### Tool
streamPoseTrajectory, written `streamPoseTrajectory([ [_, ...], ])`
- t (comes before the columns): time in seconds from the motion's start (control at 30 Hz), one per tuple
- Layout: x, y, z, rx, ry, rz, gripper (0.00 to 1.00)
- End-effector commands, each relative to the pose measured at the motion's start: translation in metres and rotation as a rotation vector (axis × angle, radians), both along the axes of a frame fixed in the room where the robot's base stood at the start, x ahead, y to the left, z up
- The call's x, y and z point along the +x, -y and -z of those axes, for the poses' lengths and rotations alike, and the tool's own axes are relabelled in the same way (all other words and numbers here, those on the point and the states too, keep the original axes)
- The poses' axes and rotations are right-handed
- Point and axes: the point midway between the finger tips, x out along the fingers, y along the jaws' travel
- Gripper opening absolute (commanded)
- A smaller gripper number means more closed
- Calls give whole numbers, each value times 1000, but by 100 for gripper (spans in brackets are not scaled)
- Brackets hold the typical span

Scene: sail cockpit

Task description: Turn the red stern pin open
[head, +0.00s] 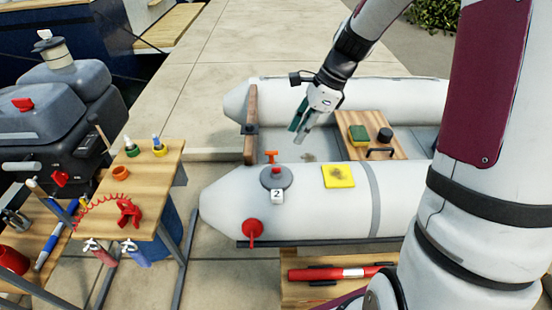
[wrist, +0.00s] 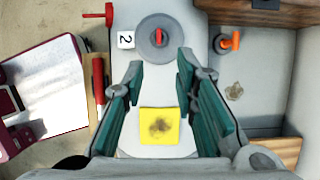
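The grey inflatable boat (head: 225,200) has two red parts near its left end. One is a red pin (wrist: 158,37) standing in a round grey valve (head: 272,183) on top of the near tube, beside a tag marked "2" (head: 277,197). The other is a red handle (head: 252,229) on the tube's outer side, also in the wrist view (wrist: 108,14). I cannot tell for certain which is the stern pin. My gripper (head: 300,130) is open and empty above the boat. In the wrist view, the grey valve (wrist: 145,50) lies just beyond its fingertips (wrist: 160,70).
A yellow patch (head: 339,176) lies on the near tube. An orange T-handle (head: 270,156) stands behind the valve. A wooden board (head: 250,122) crosses the boat's left end; a wooden seat (head: 375,145) carries a sponge. A tool bench (head: 150,165) stands left.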

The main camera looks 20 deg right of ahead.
Motion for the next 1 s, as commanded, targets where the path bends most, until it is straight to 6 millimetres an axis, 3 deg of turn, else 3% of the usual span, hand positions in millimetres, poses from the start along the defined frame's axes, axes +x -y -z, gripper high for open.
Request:
streamPoseTrajectory([
  [0.6, 12, -41, 103, 1, -3, -5, 27],
  [1.0, 14, -47, 118, -1, 1, -5, 27],
])
